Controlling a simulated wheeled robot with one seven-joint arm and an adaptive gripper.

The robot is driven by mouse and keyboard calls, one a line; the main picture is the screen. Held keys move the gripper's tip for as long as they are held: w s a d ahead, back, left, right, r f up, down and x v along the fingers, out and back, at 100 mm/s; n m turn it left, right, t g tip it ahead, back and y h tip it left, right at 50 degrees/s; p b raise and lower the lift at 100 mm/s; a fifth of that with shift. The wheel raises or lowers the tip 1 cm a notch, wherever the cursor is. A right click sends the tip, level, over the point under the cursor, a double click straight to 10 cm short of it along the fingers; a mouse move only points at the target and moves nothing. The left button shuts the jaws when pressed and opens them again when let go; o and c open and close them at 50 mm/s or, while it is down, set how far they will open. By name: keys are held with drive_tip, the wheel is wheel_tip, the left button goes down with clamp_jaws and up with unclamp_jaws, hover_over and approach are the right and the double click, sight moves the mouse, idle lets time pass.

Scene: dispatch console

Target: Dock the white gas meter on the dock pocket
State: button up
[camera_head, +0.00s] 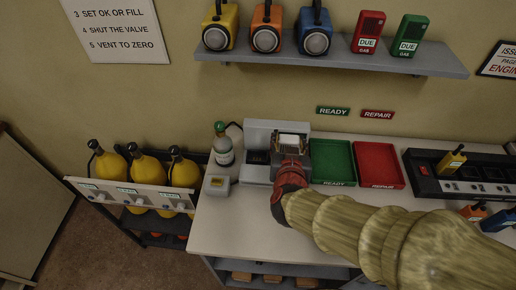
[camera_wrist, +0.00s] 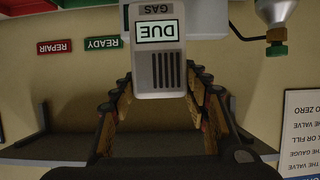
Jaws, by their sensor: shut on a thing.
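The white gas meter (camera_wrist: 158,62) is between the fingers of my gripper (camera_wrist: 160,84) in the wrist view, its DUE label upside down. In the head view my gripper (camera_head: 291,164) is shut on the meter (camera_head: 290,139), at the right part of the light grey dock (camera_head: 262,128). A dark pocket (camera_head: 257,158) shows just left of my gripper. The dock also shows behind the meter in the wrist view (camera_wrist: 207,20). I cannot tell whether the meter touches the dock; its lower end is hidden by my gripper in the head view.
A green tray (camera_head: 333,162) and a red tray (camera_head: 379,165) lie right of the dock. A gas bottle (camera_head: 223,150) and a small grey box (camera_head: 217,184) stand left. A black charger strip (camera_head: 424,180) is further right. A shelf (camera_head: 340,62) with lamps and meters hangs above.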

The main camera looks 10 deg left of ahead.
sight(258, 137)
drive_tip(key=w+a+f+b, duration=0.1)
drive_tip(key=w+a+f, duration=0.2)
drive_tip(key=w+a+f+b, duration=0.2)
drive_tip(key=a+f, duration=0.1)
drive_tip(key=w+a+f+b, duration=0.2)
drive_tip(key=w+a+f, duration=0.1)
drive_tip(key=a, duration=0.1)
drive_tip(key=shift+w, duration=0.3)
drive_tip(key=shift+w+a+f, duration=0.15)
drive_tip(key=shift+a+f, duration=0.05)
drive_tip(key=shift+f, duration=0.2)
drive_tip(key=shift+w+a+f+b, duration=0.1)
drive_tip(key=shift+f+b, duration=0.65)
drive_tip(key=shift+f, duration=0.75)
drive_tip(key=shift+f, duration=0.15)
drive_tip(key=o, duration=1.3)
drive_tip(key=shift+c, duration=0.2)
drive_tip(key=shift+o, duration=0.3)
